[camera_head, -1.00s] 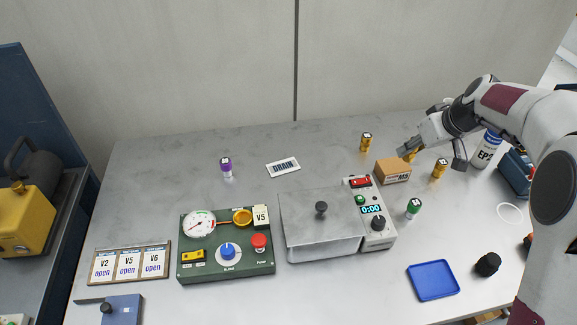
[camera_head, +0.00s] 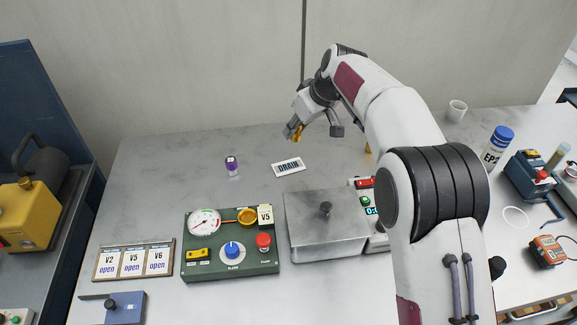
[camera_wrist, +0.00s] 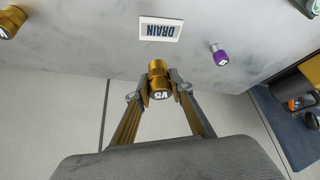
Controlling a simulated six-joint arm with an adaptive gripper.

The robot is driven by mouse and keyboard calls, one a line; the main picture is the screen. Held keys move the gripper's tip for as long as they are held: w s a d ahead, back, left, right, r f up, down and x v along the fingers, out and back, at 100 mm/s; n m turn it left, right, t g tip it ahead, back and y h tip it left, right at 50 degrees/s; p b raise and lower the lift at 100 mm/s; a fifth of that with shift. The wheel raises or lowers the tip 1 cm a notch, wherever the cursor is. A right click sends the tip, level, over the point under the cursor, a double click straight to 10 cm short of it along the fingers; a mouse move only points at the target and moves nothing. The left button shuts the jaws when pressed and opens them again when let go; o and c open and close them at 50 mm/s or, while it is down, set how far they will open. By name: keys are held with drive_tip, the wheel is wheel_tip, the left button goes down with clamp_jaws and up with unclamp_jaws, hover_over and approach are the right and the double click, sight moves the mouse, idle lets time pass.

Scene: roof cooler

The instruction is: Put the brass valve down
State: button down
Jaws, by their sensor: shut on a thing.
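My gripper (camera_head: 294,133) is shut on the brass valve (camera_head: 299,134) and holds it above the back of the table, near the wall. The wrist view shows the brass valve (camera_wrist: 158,80) between the fingertips, its end cap marked V5. A white DRAIN label (camera_head: 288,167) lies on the table just below and in front of my gripper in the head view. It also shows in the wrist view (camera_wrist: 161,29), beyond the valve and apart from it.
A purple-capped valve (camera_head: 232,166) stands left of the label. A green control panel (camera_head: 230,268) and a lidded metal box (camera_head: 325,222) stand nearer the front. Another brass valve (camera_wrist: 11,21) shows at the wrist view's left. My arm hides much of the table's right side.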

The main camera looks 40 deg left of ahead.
drive_tip(key=shift+s+a, duration=0.6)
drive_tip(key=shift+a, duration=0.15)
drive_tip(key=shift+f, duration=0.1)
hover_over(283, 162)
drive_tip(key=d, duration=0.2)
drive_tip(key=shift+s+d+f, duration=0.1)
drive_tip(key=shift+s+f, duration=0.05)
drive_tip(key=shift+f, duration=2.25)
drive_tip(key=shift+f, duration=0.1)
drive_tip(key=shift+f, duration=2.4)
drive_tip(key=shift+f, duration=0.15)
drive_tip(key=c, duration=1.8)
unclamp_jaws()
